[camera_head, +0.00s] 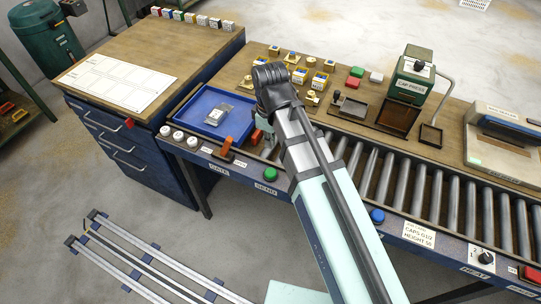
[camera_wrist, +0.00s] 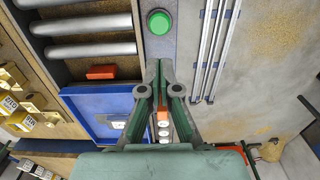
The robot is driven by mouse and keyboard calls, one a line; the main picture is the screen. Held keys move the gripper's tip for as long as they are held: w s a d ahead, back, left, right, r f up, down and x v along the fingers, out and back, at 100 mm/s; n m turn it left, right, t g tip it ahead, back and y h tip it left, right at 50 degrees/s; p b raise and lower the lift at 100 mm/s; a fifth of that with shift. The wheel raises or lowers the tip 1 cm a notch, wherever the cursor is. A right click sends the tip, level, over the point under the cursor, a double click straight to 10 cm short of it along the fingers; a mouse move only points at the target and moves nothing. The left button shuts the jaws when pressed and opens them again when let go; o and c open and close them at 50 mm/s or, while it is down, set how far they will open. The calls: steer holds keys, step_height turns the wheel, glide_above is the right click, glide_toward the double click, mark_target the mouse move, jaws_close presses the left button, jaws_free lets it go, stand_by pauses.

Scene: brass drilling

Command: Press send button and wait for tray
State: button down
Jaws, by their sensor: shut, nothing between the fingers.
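The green send button (camera_head: 271,174) is on the conveyor's front rail, above a SEND label (camera_head: 265,188). It also shows in the wrist view (camera_wrist: 159,22), beyond my fingertips and apart from them. My gripper (camera_wrist: 160,68) is shut and empty, over the rail. In the head view my arm hides most of it. In the wrist view the tray (camera_wrist: 76,98) is left of my fingers.
An orange gate lever (camera_head: 226,146) and white round knobs (camera_head: 178,137) are left of the button. A blue button (camera_head: 377,216) is farther right on the rail. Rollers (camera_head: 437,203) run right. Parts and a green cap press (camera_head: 411,76) stand behind.

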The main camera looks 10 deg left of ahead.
mark_target(270, 172)
step_height(270, 172, down, 14)
steer(key=p, duration=0.3)
steer(key=shift+r+p, duration=0.15)
steer(key=shift+p, duration=0.15)
stand_by(0.5)
